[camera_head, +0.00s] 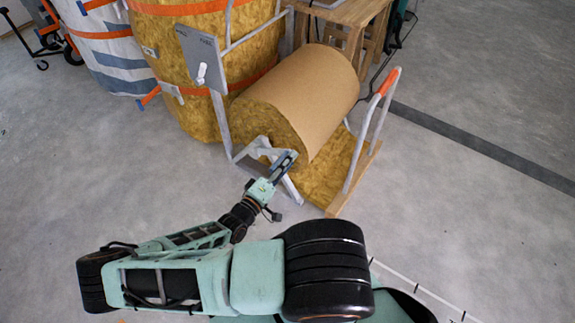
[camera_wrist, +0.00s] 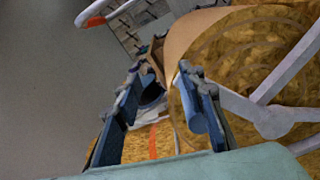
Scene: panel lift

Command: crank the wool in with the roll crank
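The wool roll (camera_head: 306,95), yellow wool in brown paper facing, lies on its side in a low stand. It also shows in the wrist view (camera_wrist: 240,65). A pale grey angled bar (camera_head: 258,148) sits at the roll's near end; I cannot tell whether it is the crank or part of the stand. Pale bars meeting at a hub (camera_wrist: 275,122) show right of my fingers in the wrist view. My gripper (camera_head: 288,160) is close to the roll's near end. In the wrist view my gripper (camera_wrist: 160,82) has its fingers apart, and I see nothing clearly held.
A grey panel with a white lever (camera_head: 201,74) stands left of the roll, before large strapped wool bales (camera_head: 178,45). A white rail with an orange grip (camera_head: 388,82) stands right of the roll. A wooden table (camera_head: 352,12) is behind. The floor at right is clear.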

